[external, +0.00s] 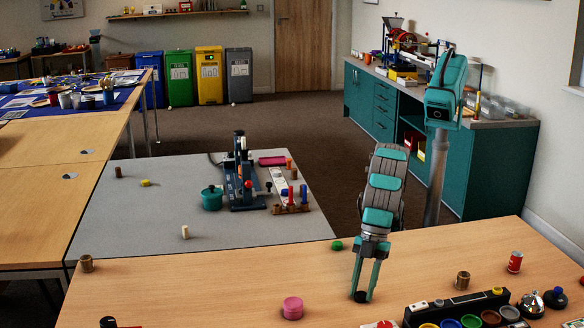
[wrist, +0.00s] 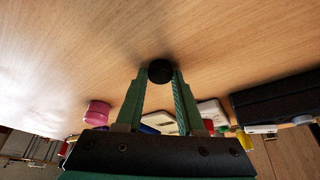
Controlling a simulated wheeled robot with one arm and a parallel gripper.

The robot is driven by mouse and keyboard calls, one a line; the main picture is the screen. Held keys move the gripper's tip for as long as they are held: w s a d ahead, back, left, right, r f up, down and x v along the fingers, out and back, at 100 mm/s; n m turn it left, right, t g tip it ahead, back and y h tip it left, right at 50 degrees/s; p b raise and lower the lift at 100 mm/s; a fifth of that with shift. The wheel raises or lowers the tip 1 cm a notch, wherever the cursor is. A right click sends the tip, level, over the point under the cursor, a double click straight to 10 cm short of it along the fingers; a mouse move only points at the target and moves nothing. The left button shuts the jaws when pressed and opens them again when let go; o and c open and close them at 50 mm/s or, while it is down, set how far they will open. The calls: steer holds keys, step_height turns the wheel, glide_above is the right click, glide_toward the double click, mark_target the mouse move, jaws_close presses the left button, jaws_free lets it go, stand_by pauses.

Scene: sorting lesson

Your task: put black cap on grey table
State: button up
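The black cap (external: 360,297) is small and round, at the front of the near wooden table. It also shows in the wrist view (wrist: 160,72), between my fingertips. My gripper (external: 362,294) points down from above, and one green finger lies against each side of the cap, with no clear gap. In the wrist view the fingertips (wrist: 160,76) flank the cap close to the wood surface. Whether the cap touches the table is hard to tell. The grey table (external: 140,225) stands behind the wooden table, to the left of my arm.
A pink container (external: 292,307) and a green cap (external: 337,246) are on the near wooden table. A black tray (external: 455,308) with coloured cups is at right. The grey table holds a blue machine (external: 243,183), a teal pot (external: 212,199) and a cream piece (external: 185,232); its front left is mostly clear.

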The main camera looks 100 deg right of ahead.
jaws_close()
steer(key=shift+r, duration=0.1)
stand_by(0.3)
